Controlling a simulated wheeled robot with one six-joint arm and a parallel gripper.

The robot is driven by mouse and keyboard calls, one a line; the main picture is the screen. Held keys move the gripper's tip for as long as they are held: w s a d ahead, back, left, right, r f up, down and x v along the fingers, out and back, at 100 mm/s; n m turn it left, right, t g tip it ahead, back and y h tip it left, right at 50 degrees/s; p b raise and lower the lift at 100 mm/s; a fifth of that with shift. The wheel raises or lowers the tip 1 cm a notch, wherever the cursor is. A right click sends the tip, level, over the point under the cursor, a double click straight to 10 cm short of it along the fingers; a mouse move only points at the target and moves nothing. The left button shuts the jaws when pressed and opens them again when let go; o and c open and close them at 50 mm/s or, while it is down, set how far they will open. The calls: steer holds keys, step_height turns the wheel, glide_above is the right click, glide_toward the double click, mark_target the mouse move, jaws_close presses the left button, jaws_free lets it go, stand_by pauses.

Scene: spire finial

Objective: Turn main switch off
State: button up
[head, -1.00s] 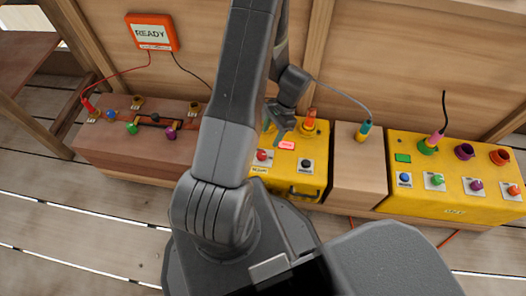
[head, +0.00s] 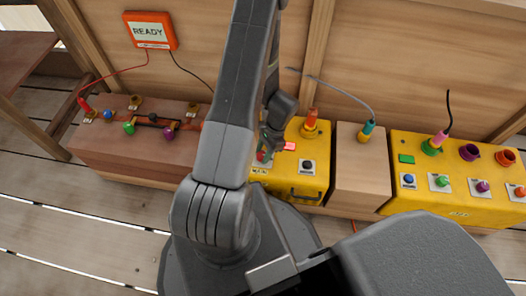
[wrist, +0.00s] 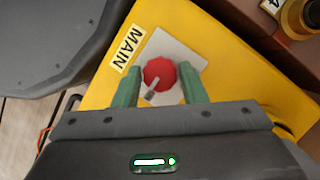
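The main switch is a round red knob (wrist: 158,72) with a grey pointer, on a pale square plate beside a label reading MAIN (wrist: 128,48). It sits on the yellow box (wrist: 205,35). In the wrist view my gripper (wrist: 159,70) is open, with one green finger on each side of the knob.
A lit pink indicator (head: 290,147), a black knob (head: 307,165) and an orange lamp (head: 311,118) are on the same box. A wooden block (head: 358,170) and another yellow panel (head: 450,200) stand to the right. A READY sign (head: 150,31) hangs at the back left.

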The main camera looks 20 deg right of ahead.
steer(key=c, duration=0.5)
steer(key=shift+n, duration=0.4)
steer(key=n, duration=0.1)
steer(key=n+g, duration=0.1)
steer(key=n, duration=0.1)
steer(key=shift+w+a+n+g+h, duration=0.1)
steer(key=shift+n+g+h, duration=0.2)
steer(key=n+g+h, duration=0.1)
steer(key=n, duration=0.2)
steer(key=shift+w+a+n, duration=0.1)
steer(key=shift+n, duration=0.2)
steer(key=n+h, duration=0.1)
steer(key=n, duration=0.1)
steer(key=n+g+h+b, duration=0.1)
steer(key=n, duration=0.2)
steer(key=shift+a, duration=0.1)
steer(key=shift+a+n+h+b, duration=0.1)
steer(key=shift+n+h+b, duration=0.4)
steer(key=shift+n, duration=0.75)
steer(key=shift+n+h+b, duration=0.4)
steer(key=shift+n+b, duration=0.2)
steer(key=shift+n, duration=0.65)
